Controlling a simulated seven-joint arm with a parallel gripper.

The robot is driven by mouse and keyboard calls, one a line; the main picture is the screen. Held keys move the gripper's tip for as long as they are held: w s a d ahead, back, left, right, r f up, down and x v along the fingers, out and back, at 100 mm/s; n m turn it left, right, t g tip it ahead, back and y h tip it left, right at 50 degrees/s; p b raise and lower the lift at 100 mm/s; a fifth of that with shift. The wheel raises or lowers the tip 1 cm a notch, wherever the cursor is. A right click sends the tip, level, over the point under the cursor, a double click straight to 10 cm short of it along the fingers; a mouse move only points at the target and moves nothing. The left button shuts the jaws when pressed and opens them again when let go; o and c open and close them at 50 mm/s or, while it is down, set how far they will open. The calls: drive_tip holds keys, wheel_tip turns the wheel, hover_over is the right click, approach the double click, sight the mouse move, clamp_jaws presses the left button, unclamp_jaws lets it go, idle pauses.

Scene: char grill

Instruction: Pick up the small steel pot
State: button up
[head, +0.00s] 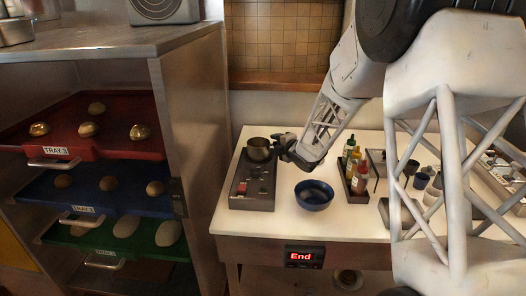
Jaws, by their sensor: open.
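The small steel pot (257,152) is a round metal vessel. It appears to stand upright at the back end of a dark appliance (248,202) on the white counter. My gripper (281,145) reaches in from the right and is at the pot's right side, close to its rim. It is open. I cannot tell whether a finger touches the pot or lies over its edge, as the fingers are small and dark here.
A blue bowl (314,203) sits right of the appliance. A rack of sauce bottles (357,194) stands further right. Another steel pot (15,40) is on the shelf unit's top at far left. Tray shelves (85,152) stand left. Bare counter lies in front.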

idle(0.5)
clamp_jaws()
drive_tip(key=shift+r, duration=0.15)
drive_tip(key=shift+r, duration=1.6)
drive_tip(key=s+d, duration=0.1)
drive_tip(key=s, duration=0.6)
drive_tip(key=s+d+r, duration=0.1)
drive_tip(key=s+d, duration=0.1)
drive_tip(key=s, duration=0.6)
drive_tip(key=shift+s+d+r, duration=0.25)
drive_tip(key=shift+d+r, duration=0.05)
drive_tip(key=shift+d, duration=0.1)
